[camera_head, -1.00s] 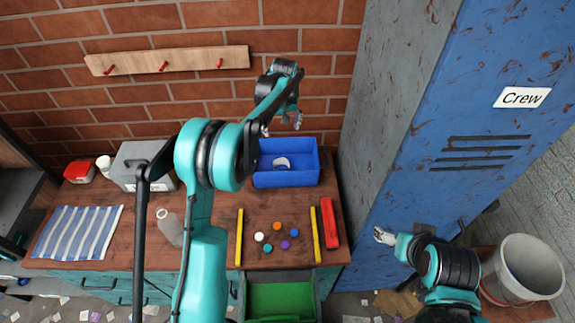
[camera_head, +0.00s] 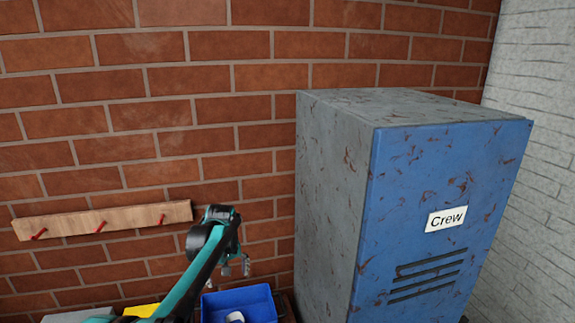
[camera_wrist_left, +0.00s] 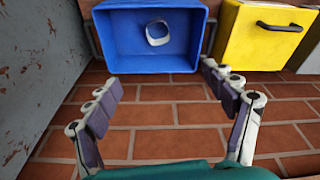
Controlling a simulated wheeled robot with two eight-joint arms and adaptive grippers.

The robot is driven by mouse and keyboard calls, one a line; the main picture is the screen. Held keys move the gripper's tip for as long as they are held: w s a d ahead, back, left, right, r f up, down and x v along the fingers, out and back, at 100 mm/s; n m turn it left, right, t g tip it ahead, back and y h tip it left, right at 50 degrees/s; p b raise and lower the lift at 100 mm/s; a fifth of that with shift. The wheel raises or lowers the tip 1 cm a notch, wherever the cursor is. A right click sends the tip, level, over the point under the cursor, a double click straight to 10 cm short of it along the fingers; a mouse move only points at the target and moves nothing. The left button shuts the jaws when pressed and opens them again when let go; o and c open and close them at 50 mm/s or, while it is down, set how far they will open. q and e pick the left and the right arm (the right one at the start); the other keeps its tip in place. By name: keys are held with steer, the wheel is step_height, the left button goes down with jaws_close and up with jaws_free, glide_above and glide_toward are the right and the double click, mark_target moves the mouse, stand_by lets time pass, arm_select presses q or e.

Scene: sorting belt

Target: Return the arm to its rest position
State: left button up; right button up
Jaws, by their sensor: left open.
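My left arm comes in from the bottom left in the head view. Its gripper (camera_head: 236,268) hangs in the air above the blue bin (camera_head: 262,303), in front of the brick wall. In the left wrist view the two fingers of the gripper (camera_wrist_left: 162,82) are spread apart with nothing between them. The blue bin (camera_wrist_left: 118,45) lies beyond the fingertips there, with a white ring-like object (camera_wrist_left: 157,40) inside it. My right gripper is not in view.
A blue locker (camera_head: 430,180) marked Crew stands right of the arm. A wooden peg rail (camera_head: 100,219) is on the wall at left. A yellow box (camera_wrist_left: 262,45) with a dark handle stands beside the bin. Most of the worktop is out of view.

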arm_select(q)
steer(key=s+d+r+m+t+b, duration=0.1)
steer(key=s+r+m+t+b, duration=0.2)
steer(key=s, duration=1.5)
steer(key=s+f+m+t+b, duration=0.1)
steer(key=s+f, duration=0.3)
steer(key=s, duration=0.3)
steer(key=s+f+m+t+b, duration=0.1)
steer(key=s+f+b, duration=0.1)
steer(key=s+f, duration=0.3)
steer(key=shift+s+d+f+m+h, duration=0.2)
steer(key=shift+s+d+m+h, duration=0.15)
steer(key=shift+s, duration=0.7)
